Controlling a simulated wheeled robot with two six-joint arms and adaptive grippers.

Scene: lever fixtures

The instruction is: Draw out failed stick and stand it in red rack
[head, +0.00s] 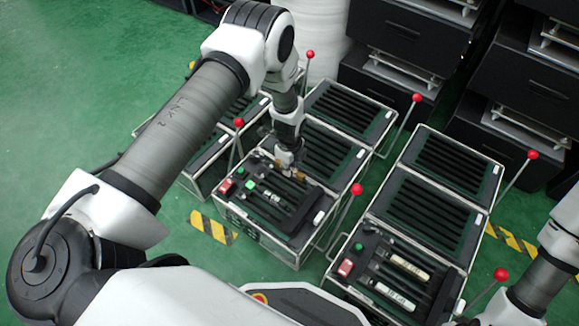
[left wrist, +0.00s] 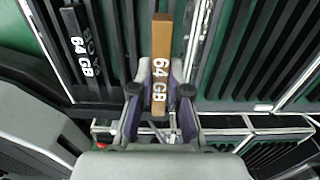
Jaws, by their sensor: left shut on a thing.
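My left gripper (head: 290,163) is over the rear part of the left front slotted box (head: 262,232). In the left wrist view its two fingers (left wrist: 158,98) are shut on a brown stick (left wrist: 162,45) marked 64 GB. In the head view only small brown bits of that stick show beside the fingers; I cannot tell whether it is still in a slot. A black stick (left wrist: 80,48) marked 64 GB lies beside it in the wrist view. I cannot make out a red rack. My right gripper is not visible; only its arm shows at the right edge.
The left box has a red button (head: 226,185) and a green light (head: 250,184). The right box holds cream sticks (head: 410,268) and has a red button (head: 345,267). Red-knobbed levers (head: 356,190) stand up between boxes. Open green floor (head: 70,90) is at left.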

